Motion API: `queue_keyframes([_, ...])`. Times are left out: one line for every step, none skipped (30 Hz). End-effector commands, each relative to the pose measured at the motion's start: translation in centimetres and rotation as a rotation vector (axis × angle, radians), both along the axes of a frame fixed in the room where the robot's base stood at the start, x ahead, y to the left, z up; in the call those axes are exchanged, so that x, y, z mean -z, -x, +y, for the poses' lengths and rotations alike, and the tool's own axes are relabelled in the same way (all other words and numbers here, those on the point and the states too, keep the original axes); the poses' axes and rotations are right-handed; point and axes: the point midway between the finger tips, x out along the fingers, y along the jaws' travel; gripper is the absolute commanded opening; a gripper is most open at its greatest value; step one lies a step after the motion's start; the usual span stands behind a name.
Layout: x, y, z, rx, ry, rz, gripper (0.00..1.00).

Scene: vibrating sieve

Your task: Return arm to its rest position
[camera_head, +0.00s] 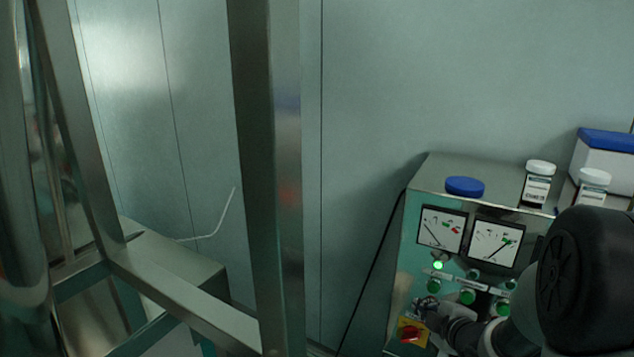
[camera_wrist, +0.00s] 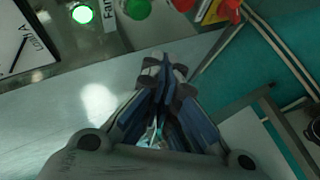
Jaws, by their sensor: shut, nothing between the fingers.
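My gripper (camera_wrist: 166,68) is shut and empty, its two fingertips together in the wrist view. In the head view my gripper (camera_head: 428,306) appears small at the end of my arm, in front of the lower part of the control box (camera_head: 408,240), close to the red switch (camera_head: 411,332). The switch sits on a yellow plate and also shows at the top of the wrist view (camera_wrist: 230,8). I cannot tell whether the fingers touch the panel. My arm comes in from the lower right and hides the box's lower right part.
The box has two dial meters (camera_head: 442,229), a lit green lamp (camera_head: 438,265) and several green buttons (camera_head: 467,297). On top are a blue lid (camera_head: 465,186), two white-capped jars (camera_head: 538,182) and a blue-lidded white box (camera_head: 603,155). A metal frame (camera_head: 268,150) stands at left.

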Motion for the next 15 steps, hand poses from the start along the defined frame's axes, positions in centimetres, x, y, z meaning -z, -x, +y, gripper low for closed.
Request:
queue_keyframes([-1.9, 0.3, 0.4, 0.044, -0.011, 0.017, 0.0])
queue_keyframes([-2.7, 0.8, 0.4, 0.081, -0.026, 0.036, 0.0])
queue_keyframes([-3.9, 1.5, 0.7, 0.134, -0.051, 0.062, 0.0])
queue_keyframes([-4.7, 2.2, 0.9, 0.177, -0.073, 0.08, 0.0])
queue_keyframes([-5.5, 3.0, 1.1, 0.221, -0.099, 0.099, 0.0])
queue_keyframes([-6.5, 4.2, 1.6, 0.279, -0.136, 0.125, 0.0])
queue_keyframes([-7.2, 5.2, 1.9, 0.323, -0.166, 0.143, 0.0])
queue_keyframes([-7.9, 6.2, 2.3, 0.366, -0.197, 0.16, 0.0])
queue_keyframes([-8.7, 7.7, 2.9, 0.422, -0.241, 0.185, 0.0])
queue_keyframes([-9.2, 9.0, 3.4, 0.463, -0.278, 0.203, 0.0])
queue_keyframes([-9.6, 10.2, 4.0, 0.504, -0.314, 0.221, 0.0])
queue_keyframes([-10.2, 12.0, 4.9, 0.555, -0.363, 0.246, 0.0])
queue_keyframes([-10.5, 13.4, 5.5, 0.594, -0.403, 0.267, 0.0])
queue_keyframes([-10.8, 14.9, 6.3, 0.63, -0.443, 0.288, 0.0])
queue_keyframes([-11.1, 16.8, 7.3, 0.677, -0.497, 0.317, 0.0])
